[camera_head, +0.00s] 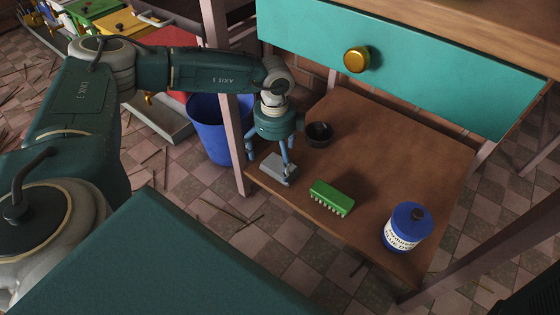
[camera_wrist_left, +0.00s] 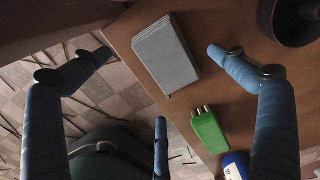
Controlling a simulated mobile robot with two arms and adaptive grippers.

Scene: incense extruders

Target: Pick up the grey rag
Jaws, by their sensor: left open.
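The grey rag (camera_head: 278,167) is a small folded grey block lying flat on the low brown shelf, near its left front edge. In the left wrist view the grey rag (camera_wrist_left: 165,53) shows as a layered rectangle between the blue fingers. My left gripper (camera_head: 278,158) reaches down from above and hangs over the rag. In the left wrist view its fingers (camera_wrist_left: 160,75) are spread wide, with nothing between them but the rag below. Whether a finger touches the rag I cannot tell. My right gripper is not in view.
A green brush (camera_head: 331,197), a blue labelled container (camera_head: 406,229) and a dark bowl (camera_head: 319,134) stand on the shelf. A teal drawer with a brass knob (camera_head: 356,60) overhangs it. A table leg (camera_head: 237,145) and blue bucket (camera_head: 207,125) are close on the left.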

